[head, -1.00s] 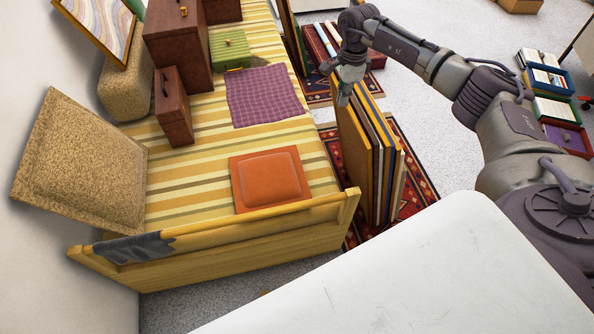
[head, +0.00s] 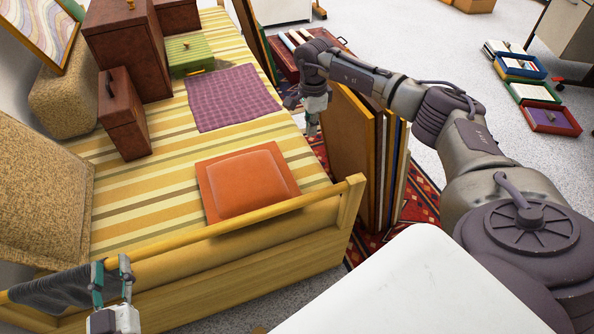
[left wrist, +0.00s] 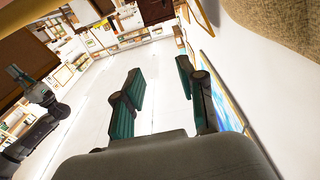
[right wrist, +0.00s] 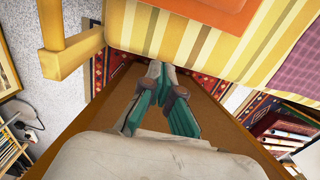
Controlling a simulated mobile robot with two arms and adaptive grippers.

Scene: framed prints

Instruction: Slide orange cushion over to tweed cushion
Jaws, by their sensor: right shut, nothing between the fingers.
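The orange cushion (head: 248,183) lies flat on the striped bed, near the wooden end rail. Part of it shows at the top of the right wrist view (right wrist: 210,12). The tweed cushion (head: 40,200) leans against the wall at the left, cut off by the picture edge. My left gripper (head: 112,268) is at the lower left, in front of the rail near a dark cloth; its fingers are apart and empty in the left wrist view (left wrist: 158,85). My right gripper (head: 310,130) is shut and empty beyond the bed's right edge, above the framed prints, apart from the orange cushion.
The wooden rail (head: 240,225) borders the bed's near end. A purple checked cloth (head: 232,98), brown cases (head: 122,115) and a green box (head: 190,55) lie farther back. Framed prints (head: 350,150) stand right of the bed. Bare striped cover separates the two cushions.

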